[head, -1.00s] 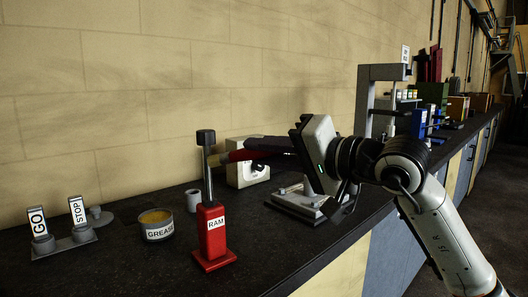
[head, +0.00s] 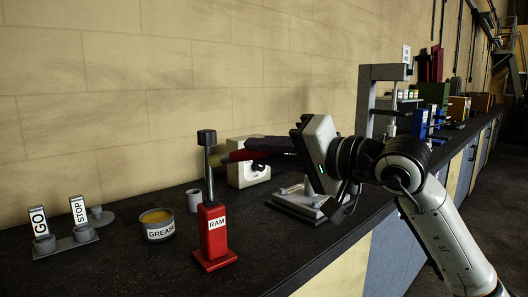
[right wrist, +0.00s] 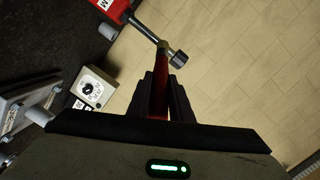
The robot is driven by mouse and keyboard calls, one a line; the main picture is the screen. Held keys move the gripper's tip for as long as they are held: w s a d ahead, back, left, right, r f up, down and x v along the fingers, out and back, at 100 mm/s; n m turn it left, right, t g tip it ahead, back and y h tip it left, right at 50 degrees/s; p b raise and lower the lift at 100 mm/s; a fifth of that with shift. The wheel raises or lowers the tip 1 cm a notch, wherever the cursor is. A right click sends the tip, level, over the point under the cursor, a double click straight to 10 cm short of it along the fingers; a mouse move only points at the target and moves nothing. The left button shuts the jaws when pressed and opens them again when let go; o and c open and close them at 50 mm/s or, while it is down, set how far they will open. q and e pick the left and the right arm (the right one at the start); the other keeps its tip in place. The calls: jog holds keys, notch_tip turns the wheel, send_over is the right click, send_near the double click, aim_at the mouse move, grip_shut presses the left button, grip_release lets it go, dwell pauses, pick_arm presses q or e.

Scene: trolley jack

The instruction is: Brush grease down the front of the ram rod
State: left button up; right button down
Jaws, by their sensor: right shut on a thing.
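The red ram (head: 213,236) stands upright on the bench, with a grey rod (head: 209,178) and dark cap (head: 206,137) above it. In the right wrist view the rod's cap (right wrist: 178,58) shows close beyond my fingers. My right gripper (head: 250,152) is shut on a brush with a red handle (head: 234,156), which also shows in the right wrist view (right wrist: 160,97). The brush's tan end lies beside the upper rod; I cannot tell whether it touches. The open grease tin (head: 158,229) stands left of the ram. My left gripper is out of view.
GO (head: 39,222) and STOP (head: 78,210) paddles stand at the far left. A small grey cup (head: 194,200) and a pale box (head: 240,177) stand behind the ram. A grey press frame (head: 367,110) stands farther right. The front-left bench is clear.

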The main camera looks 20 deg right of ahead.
jog(key=shift+w, duration=0.15)
dwell(0.4)
jog(key=shift+f, duration=0.1)
jog(key=shift+f+b, duration=0.75)
jog(key=shift+b, duration=0.15)
dwell(0.4)
jog(key=shift+f+b, duration=0.85)
jog(key=shift+b, duration=0.05)
jog(key=shift+f+b, duration=0.85)
